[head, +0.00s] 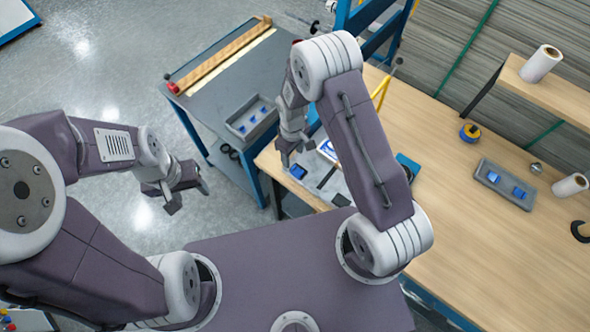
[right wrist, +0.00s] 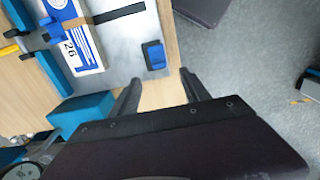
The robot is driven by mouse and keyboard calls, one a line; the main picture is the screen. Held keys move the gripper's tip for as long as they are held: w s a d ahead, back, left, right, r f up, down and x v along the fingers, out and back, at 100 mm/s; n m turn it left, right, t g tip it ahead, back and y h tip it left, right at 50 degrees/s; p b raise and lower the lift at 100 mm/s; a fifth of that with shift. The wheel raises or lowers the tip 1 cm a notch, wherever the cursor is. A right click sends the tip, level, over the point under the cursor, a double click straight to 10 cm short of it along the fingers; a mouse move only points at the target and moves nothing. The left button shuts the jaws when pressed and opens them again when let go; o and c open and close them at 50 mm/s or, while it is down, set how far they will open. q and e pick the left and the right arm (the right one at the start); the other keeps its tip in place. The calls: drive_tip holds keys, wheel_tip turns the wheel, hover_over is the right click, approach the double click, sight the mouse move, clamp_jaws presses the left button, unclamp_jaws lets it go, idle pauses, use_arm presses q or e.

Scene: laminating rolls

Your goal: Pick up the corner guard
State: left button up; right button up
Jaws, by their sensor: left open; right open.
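A small blue corner guard (head: 298,171) sits at the near left corner of a light metal plate on the wooden bench. It shows in the right wrist view (right wrist: 154,56) at the plate's corner, just beyond my fingertips. My right gripper (head: 297,157) is open and empty, close to this guard; contact is not visible. Its two dark fingers point toward the guard in the right wrist view (right wrist: 160,76). My left gripper (head: 190,196) is open and empty over the grey floor, away from the bench.
More blue pieces lie in a grey tray (head: 252,119) on the dark side table and in another tray (head: 506,184) on the bench. The bench's right front is clear.

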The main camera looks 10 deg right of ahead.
sight(293, 167)
drive_tip(key=shift+s+f, duration=0.15)
drive_tip(key=shift+f, duration=0.5)
drive_tip(key=shift+s+f, duration=0.1)
drive_tip(key=shift+f, duration=0.35)
drive_tip(key=f, duration=0.1)
drive_tip(key=f+p, duration=0.1)
drive_tip(key=f, duration=0.1)
drive_tip(key=f+p, duration=0.1)
drive_tip(key=shift+w+f, duration=0.15)
drive_tip(key=shift+w, duration=0.15)
drive_tip(key=shift+f, duration=0.55)
use_arm(q)
drive_tip(key=r, duration=0.3)
drive_tip(key=shift+s, duration=0.25)
use_arm(e)
drive_tip(key=c, duration=0.9)
